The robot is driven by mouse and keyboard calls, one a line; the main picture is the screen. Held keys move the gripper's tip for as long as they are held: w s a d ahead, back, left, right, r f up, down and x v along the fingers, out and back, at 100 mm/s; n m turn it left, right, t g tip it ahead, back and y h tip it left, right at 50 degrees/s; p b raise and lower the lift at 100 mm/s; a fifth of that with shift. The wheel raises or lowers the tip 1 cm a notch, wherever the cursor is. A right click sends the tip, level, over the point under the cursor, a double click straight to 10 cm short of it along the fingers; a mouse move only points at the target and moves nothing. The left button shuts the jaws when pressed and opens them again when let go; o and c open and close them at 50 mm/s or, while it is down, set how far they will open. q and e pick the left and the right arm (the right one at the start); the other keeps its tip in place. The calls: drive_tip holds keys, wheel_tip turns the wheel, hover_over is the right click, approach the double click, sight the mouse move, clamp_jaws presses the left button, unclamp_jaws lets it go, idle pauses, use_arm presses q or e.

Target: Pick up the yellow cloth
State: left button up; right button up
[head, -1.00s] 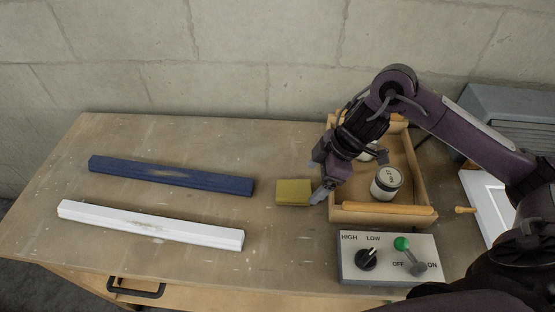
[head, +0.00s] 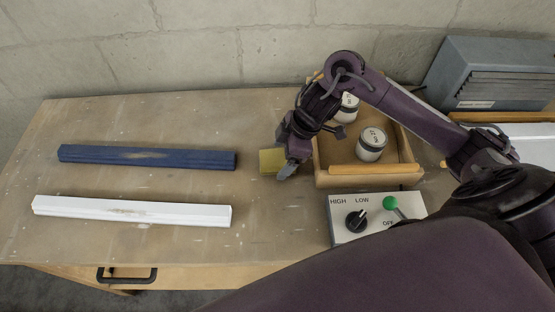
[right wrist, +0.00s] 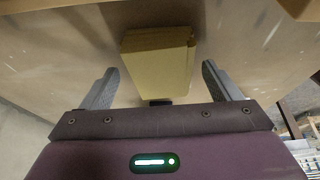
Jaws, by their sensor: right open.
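The yellow cloth (head: 271,161) looks like a small folded block. It lies on the wooden table, right of the blue bar and left of the wooden tray. My right gripper (head: 287,169) is at its right side and hides part of it. In the right wrist view the cloth (right wrist: 158,58) stands ahead of the two open fingers of my right gripper (right wrist: 160,85), roughly centred between them. The cloth is not gripped. I cannot tell whether a finger touches it. My left gripper is not in view.
A blue bar (head: 147,157) and a white bar (head: 130,211) lie on the table's left side. The wooden tray (head: 374,169) holds jars (head: 372,144). A control box (head: 345,236) with a green-tipped lever stands in front. A grey box (head: 490,75) is at the back right.

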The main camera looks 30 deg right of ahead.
sight(283, 157)
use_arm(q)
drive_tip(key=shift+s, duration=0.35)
use_arm(e)
drive_tip(key=c, duration=1.1)
drive_tip(key=shift+r, duration=0.15)
